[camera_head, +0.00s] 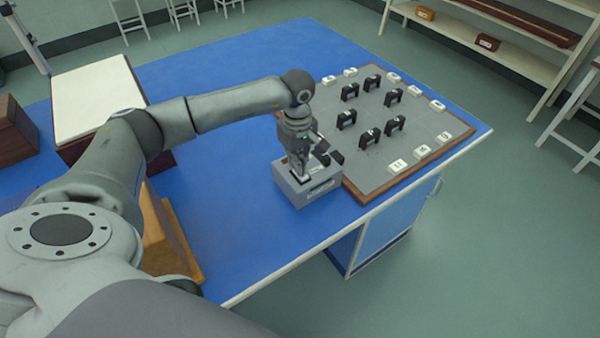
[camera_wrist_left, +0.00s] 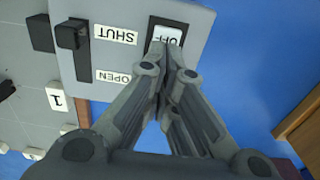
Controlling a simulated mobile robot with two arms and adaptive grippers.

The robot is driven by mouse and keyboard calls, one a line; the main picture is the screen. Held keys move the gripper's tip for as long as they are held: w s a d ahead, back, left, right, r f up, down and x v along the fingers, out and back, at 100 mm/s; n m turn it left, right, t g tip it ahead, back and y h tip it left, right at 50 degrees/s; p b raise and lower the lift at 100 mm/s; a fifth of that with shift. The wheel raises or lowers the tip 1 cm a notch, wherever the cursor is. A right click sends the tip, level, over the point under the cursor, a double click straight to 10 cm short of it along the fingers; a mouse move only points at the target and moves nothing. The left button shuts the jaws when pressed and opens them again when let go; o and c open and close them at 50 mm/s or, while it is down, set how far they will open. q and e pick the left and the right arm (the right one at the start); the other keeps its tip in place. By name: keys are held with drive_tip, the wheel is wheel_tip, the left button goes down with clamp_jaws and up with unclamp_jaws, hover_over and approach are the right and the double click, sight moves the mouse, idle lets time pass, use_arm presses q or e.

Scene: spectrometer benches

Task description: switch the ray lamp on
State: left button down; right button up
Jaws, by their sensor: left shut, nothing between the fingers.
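The ray lamp appears to be the grey box (camera_head: 318,190) at the front edge of the blue bench. In the left wrist view its grey face (camera_wrist_left: 118,62) carries a white switch in a black frame, marked "OFF" (camera_wrist_left: 172,34). A black lever (camera_wrist_left: 72,36) sits beside "SHUT" and "OPEN" labels; it is by "SHUT". My left gripper (camera_head: 300,174) points down over the box, shut and empty. In the wrist view its closed fingertips (camera_wrist_left: 162,48) are at the switch and partly cover it. I cannot tell whether they touch it. My right gripper is not in view.
A grey board (camera_head: 385,135) with a wooden rim, several black arched pieces and white number tags lies right beside the box. A cream-topped box (camera_head: 95,95), a dark wooden box (camera_head: 12,135) and a wooden block (camera_head: 165,240) stand left. Blue bench (camera_head: 235,235) is clear in front.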

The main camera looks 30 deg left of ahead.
use_arm(q)
drive_tip(key=shift+s+f, duration=0.1)
drive_tip(key=shift+f, duration=0.15)
drive_tip(key=shift+r+p, duration=0.4)
drive_tip(key=shift+r, duration=0.4)
drive_tip(key=shift+r+p, duration=1.35)
drive_tip(key=shift+r, duration=1.4)
